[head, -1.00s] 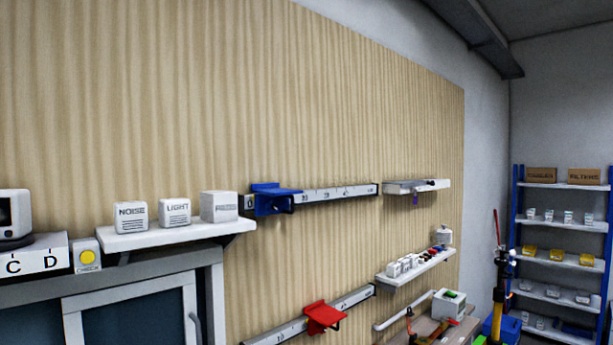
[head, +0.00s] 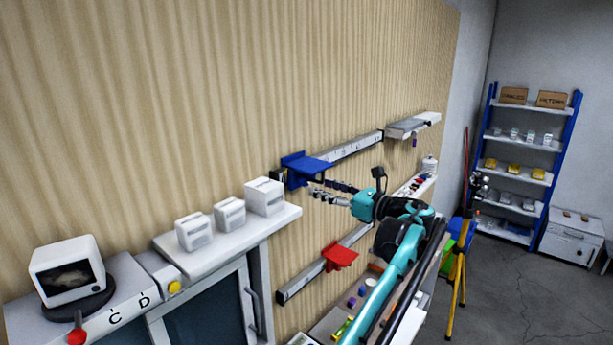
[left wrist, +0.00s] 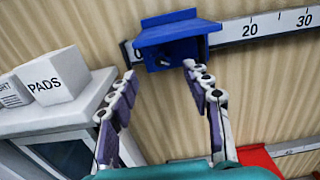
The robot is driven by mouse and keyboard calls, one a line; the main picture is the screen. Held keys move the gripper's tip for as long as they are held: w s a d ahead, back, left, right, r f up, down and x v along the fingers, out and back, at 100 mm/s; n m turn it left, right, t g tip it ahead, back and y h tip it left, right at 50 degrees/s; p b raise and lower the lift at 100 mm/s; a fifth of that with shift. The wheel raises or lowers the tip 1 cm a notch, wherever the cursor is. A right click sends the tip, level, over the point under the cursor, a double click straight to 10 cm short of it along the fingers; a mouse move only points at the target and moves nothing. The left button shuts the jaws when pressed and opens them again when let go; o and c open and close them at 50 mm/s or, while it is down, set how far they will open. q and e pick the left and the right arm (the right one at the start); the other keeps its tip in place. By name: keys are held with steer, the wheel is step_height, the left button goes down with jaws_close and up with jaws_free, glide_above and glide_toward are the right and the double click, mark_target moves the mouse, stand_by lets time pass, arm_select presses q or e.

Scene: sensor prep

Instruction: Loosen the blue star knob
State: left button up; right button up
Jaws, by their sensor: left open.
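A blue bracket (head: 305,166) sits on the upper ruled rail (head: 357,146) on the wooden wall. It also shows in the left wrist view (left wrist: 172,32), at the top centre. Below its ledge, a small dark part (left wrist: 163,61) shows that may be the star knob; its star shape cannot be made out. My left gripper (head: 313,188) is open and empty, just below and in front of the blue bracket. In the left wrist view its fingertips (left wrist: 160,69) stand apart, pointing at the bracket's underside, with no contact visible. My right gripper is not in view.
A lower rail carries a red bracket (head: 339,256) below my left arm. A white shelf (head: 220,243) with several white boxes lies left of the bracket; the PADS box (left wrist: 53,75) is nearest. A workbench and blue-framed rack (head: 525,160) stand to the right.

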mark_target(307, 182)
arm_select(q)
steer(key=x, duration=0.6)
steer(key=shift+d+p, duration=0.1)
steer(key=shift+p, duration=0.25)
jaws_close()
